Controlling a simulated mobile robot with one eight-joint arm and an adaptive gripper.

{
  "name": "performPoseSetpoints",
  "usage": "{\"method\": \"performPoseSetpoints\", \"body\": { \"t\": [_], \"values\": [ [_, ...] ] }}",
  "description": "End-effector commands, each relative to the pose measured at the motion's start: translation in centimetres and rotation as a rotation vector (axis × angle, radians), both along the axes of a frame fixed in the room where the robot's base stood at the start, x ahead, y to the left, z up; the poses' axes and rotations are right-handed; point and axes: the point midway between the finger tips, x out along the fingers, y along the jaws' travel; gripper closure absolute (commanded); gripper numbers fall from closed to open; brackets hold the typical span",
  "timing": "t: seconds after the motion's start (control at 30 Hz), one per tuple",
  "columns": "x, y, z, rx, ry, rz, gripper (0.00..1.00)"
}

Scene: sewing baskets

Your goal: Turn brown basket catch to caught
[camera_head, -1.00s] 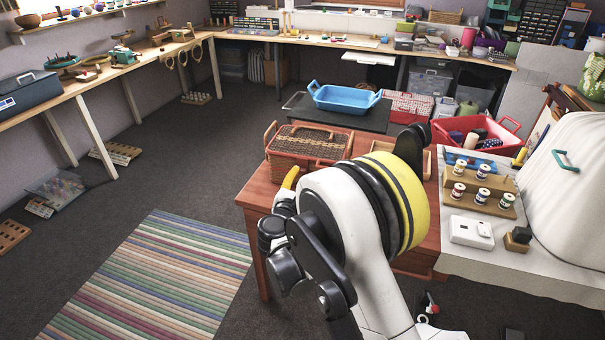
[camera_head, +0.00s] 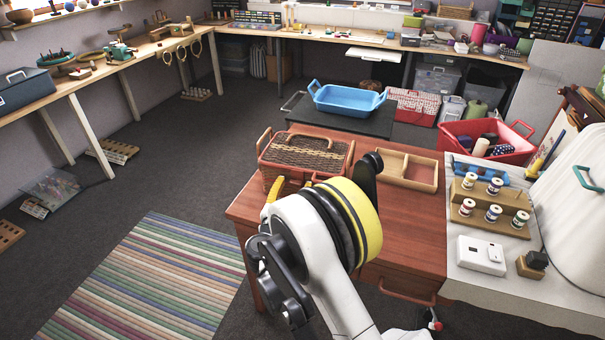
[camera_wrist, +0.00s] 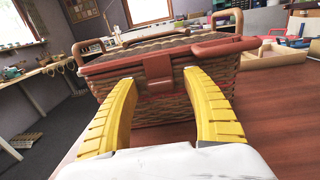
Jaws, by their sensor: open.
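The brown wicker basket (camera_head: 300,155) with a reddish-brown rim stands on the red-brown wooden table (camera_head: 410,230), its lid down. In the wrist view the basket (camera_wrist: 180,108) fills the middle. Its catch (camera_wrist: 158,70), a reddish-brown flap, hangs at the middle of the front rim. I cannot tell whether the catch is fastened. My gripper (camera_wrist: 163,108) is open and empty, with its yellow fingers pointing at the basket front, one on each side below the catch. In the head view my arm hides most of the gripper; only a bit of yellow finger shows near the basket's front.
A shallow wooden divided tray (camera_head: 408,170) lies right of the basket. A blue tray (camera_head: 346,98) sits on a dark surface behind. Thread spools on a wooden rack (camera_head: 488,205) and a white box (camera_head: 481,255) stand at the right. The table's front right is clear.

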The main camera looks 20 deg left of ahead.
Motion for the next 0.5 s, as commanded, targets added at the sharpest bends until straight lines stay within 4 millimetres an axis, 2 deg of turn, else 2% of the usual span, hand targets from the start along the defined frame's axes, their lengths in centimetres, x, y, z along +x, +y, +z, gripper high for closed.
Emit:
{"method": "performPoseSetpoints", "body": {
  "t": [0.33,0.37,0.5],
  "values": [
    [-0.18,0.12,0.01,0.000,0.000,0.002,0.42],
    [-0.17,0.12,0.01,0.000,0.000,0.002,0.50],
    [-0.16,0.11,0.00,0.001,0.000,0.001,0.93]
  ]
}}
